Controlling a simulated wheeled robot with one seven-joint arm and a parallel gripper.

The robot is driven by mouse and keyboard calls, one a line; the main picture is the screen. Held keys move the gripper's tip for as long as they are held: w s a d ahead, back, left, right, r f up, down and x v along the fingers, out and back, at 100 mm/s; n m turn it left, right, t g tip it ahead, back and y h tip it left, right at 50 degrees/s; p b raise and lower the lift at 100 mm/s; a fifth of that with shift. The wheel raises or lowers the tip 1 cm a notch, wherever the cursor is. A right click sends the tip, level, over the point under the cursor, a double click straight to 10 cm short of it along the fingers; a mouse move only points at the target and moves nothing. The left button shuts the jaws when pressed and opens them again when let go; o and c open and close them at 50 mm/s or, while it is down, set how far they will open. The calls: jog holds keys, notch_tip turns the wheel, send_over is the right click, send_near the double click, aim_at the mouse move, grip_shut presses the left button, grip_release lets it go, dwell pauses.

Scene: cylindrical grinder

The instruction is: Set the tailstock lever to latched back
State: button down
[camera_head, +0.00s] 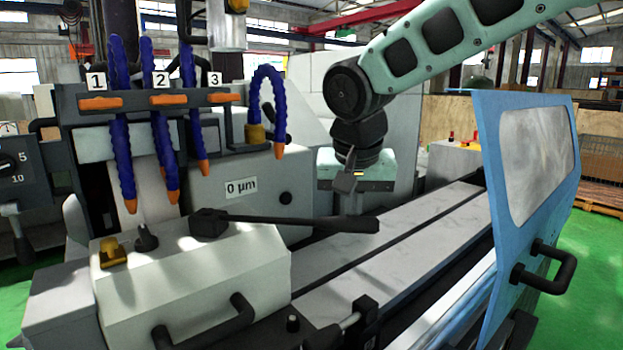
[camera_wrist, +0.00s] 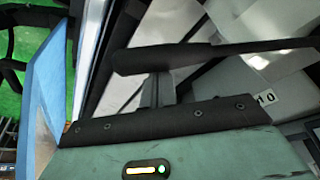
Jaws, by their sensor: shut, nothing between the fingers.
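The tailstock (camera_head: 190,275) is the pale block at the front left. Its black lever (camera_head: 300,221) runs from a hub on top of the block out to the right, nearly level, with its thick grip end over the machine table. My gripper (camera_head: 345,182) is above and behind the grip end in the head view, with its shut fingers pointing down. In the wrist view the lever grip (camera_wrist: 165,57) crosses just beyond the shut fingertips (camera_wrist: 156,85). Nothing is held. I cannot tell whether the fingers touch the grip.
Blue coolant hoses (camera_head: 120,130) with orange nozzles hang behind the tailstock. A blue door with a window (camera_head: 540,150) and black handle stands at the right. The flat grey machine table (camera_head: 400,250) is clear. A black handle (camera_head: 225,325) is on the tailstock's front.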

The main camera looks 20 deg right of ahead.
jog(key=shift+s+a+f, duration=0.1)
jog(key=shift+s+a, duration=0.45)
jog(key=shift+s, duration=0.25)
jog(key=w+d, duration=0.2)
jog(key=w, duration=0.2)
jog(key=b+v, duration=0.1)
jog(key=v, duration=0.9)
jog(key=shift+w, duration=0.2)
